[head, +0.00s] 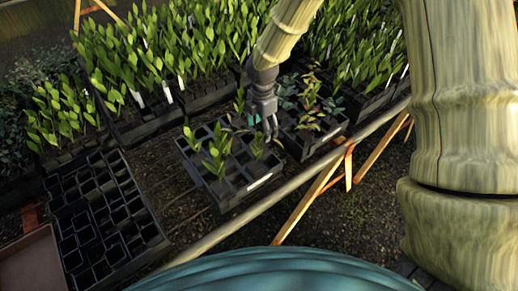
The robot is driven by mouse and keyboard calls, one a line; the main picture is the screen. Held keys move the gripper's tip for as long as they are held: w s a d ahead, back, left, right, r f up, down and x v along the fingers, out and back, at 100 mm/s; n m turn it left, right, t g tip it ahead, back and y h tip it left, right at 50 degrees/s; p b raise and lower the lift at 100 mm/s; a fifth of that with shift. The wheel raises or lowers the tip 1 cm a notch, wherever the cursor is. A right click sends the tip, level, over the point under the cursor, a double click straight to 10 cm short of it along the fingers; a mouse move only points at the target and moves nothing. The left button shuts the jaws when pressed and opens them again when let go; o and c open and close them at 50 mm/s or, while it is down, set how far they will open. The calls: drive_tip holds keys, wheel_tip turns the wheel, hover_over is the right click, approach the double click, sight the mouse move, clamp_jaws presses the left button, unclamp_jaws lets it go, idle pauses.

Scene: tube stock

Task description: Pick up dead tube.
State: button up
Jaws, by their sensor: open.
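My gripper (270,132) points down at the middle of the scene, over the back right of a black tube tray (229,192) and close to the tray on its right. It is open, and I see nothing held in it. A plant with brown and yellowish leaves (307,124) stands in the right tray (330,138), to the right of my gripper. Darker plants stand around it. The front tray holds a few green seedlings (219,148) among empty cells. I cannot tell for certain which tube is the dead one.
An empty black cell tray (146,232) lies at the left, beside a brown box (32,262). Dense trays of green seedlings (150,50) fill the back. A wooden rail (235,223) on orange trestle legs (310,198) crosses the front.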

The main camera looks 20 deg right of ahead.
sight(259, 143)
drive_tip(key=f, duration=0.3)
drive_tip(key=shift+w+a+f+p, duration=0.15)
drive_tip(key=shift+a+f+p, duration=0.15)
drive_tip(key=shift+a, duration=0.05)
drive_tip(key=shift+f, duration=0.3)
drive_tip(key=shift+f+p, duration=1.2)
drive_tip(key=shift+f, duration=1.25)
drive_tip(key=c, duration=1.2)
